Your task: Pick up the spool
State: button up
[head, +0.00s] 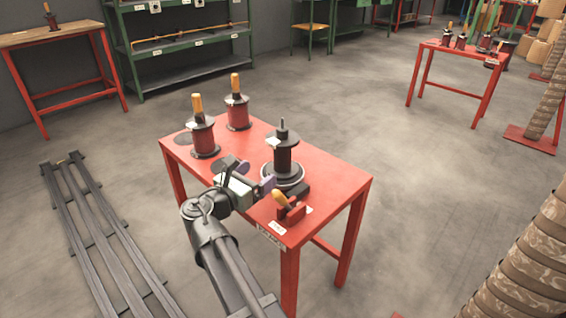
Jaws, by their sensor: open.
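Two dark red spools with black flanges and upright orange handles stand at the back left of the red table: a nearer spool (204,138) and a farther spool (238,113). A black spindle-like piece (286,155) with a thin rod on top stands upright on a round grey base, right of my gripper. My gripper (256,175) is open above the table's near left part, between the nearer spool and the spindle. It appears empty and apart from the spools.
The red table (335,178) has free room at its right. A small red block with an orange handle (283,199) lies at its near edge. Rails (105,235) run along the floor at left. A second red table (455,57) with more spools stands at far right.

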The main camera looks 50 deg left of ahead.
aim_at(277, 159)
jog(key=x, duration=1)
jog(key=shift+w+a, duration=0.2)
jog(key=shift+w, duration=0.1)
jog(key=c, duration=1)
jog(key=shift+r, duration=0.1)
notch_tip(277, 159, up, 20)
jog(key=p, duration=2)
